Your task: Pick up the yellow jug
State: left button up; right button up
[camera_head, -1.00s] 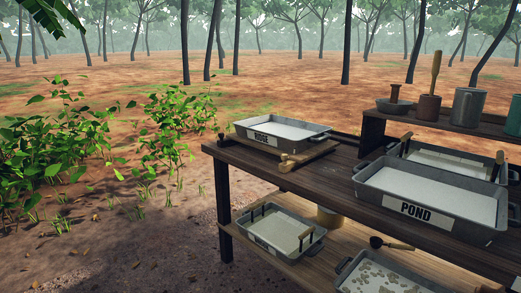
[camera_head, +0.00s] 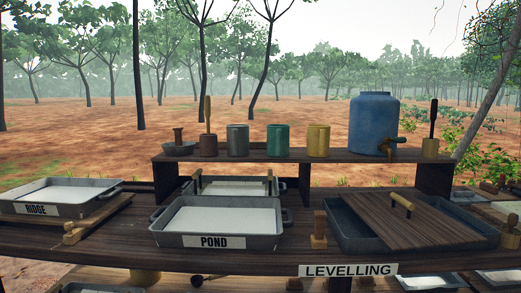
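A yellow jug (camera_head: 318,141) stands upright on the raised wooden shelf (camera_head: 340,157) at the back of the table. A green jug (camera_head: 278,141) and a grey metal jug (camera_head: 237,140) stand to its left. A large blue water barrel (camera_head: 373,122) with a tap stands to its right. Neither of my grippers is in the head view.
On the table (camera_head: 290,238) lie a RIDGE tray (camera_head: 45,211), a POND tray (camera_head: 216,240) and a tray (camera_head: 353,236) under a slatted wooden board (camera_head: 405,225). A small wooden block tool (camera_head: 319,238) stands between the last two. A LEVELLING sign (camera_head: 348,270) is on the front edge.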

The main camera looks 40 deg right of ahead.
aim_at(318, 136)
jog(key=z, duration=1.75)
